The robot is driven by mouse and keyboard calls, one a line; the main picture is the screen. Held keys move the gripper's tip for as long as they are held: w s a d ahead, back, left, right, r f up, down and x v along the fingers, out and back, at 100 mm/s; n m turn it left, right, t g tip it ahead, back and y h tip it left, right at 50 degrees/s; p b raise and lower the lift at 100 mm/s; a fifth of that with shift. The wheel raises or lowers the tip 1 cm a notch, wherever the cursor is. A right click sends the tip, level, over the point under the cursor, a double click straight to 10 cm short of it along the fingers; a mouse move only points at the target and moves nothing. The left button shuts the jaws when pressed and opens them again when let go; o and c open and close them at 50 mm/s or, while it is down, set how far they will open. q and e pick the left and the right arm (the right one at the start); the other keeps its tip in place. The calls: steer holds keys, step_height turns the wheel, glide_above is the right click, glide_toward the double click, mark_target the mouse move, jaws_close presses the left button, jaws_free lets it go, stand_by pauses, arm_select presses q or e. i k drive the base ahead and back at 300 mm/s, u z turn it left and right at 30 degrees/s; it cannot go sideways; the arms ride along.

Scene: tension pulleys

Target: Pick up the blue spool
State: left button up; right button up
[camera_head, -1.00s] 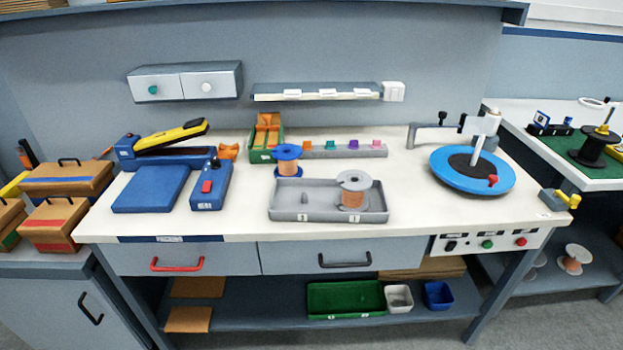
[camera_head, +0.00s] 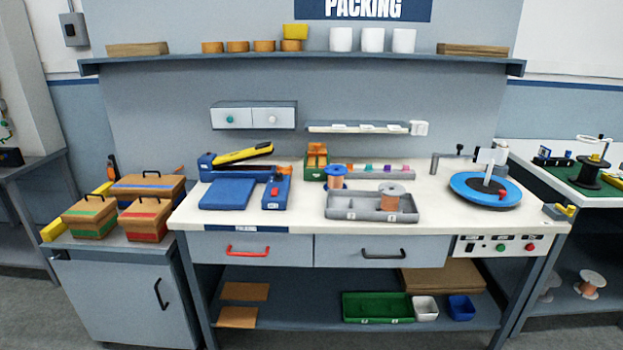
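The blue spool (camera_head: 336,171) has blue flanges and a copper-coloured winding. It stands upright on the white workbench, at the back left edge of the grey tray (camera_head: 343,214); the tray hides its foot, so I cannot tell whether it touches the tray. A grey spool (camera_head: 391,197) with the same copper winding stands in the tray's right part. Neither of my grippers shows in the head view.
The bench top (camera_head: 300,219) is clear along its front edge. A blue pad (camera_head: 227,194) and a blue device (camera_head: 276,190) lie left of the tray. A blue turntable (camera_head: 470,196) stands right. Boxes (camera_head: 146,218) sit on the left cabinet.

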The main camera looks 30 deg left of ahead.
mark_target(336, 173)
steer(key=u, duration=0.9)
steer(key=i, duration=0.9)
steer(key=u, duration=0.7)
